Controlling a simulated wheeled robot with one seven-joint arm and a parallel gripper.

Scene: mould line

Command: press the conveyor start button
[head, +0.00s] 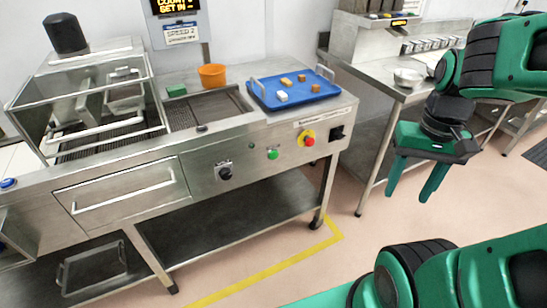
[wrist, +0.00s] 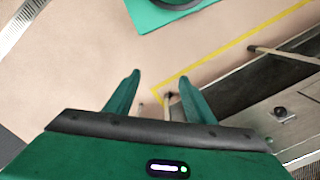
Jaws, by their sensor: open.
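A round green button (head: 273,154) sits on the steel front panel of the conveyor machine (head: 240,160), left of a red emergency stop (head: 308,139) on a yellow plate and right of a black rotary knob (head: 225,173). The green button is small and bright. My gripper (head: 412,196) hangs fingers down to the right of the machine, apart from it, over the floor. Its two fingers are spread with nothing between them. In the wrist view, the open fingers (wrist: 158,92) point toward the floor, with part of the machine at the right.
Yellow floor tape (head: 265,272) runs before the machine. The floor there is clear.

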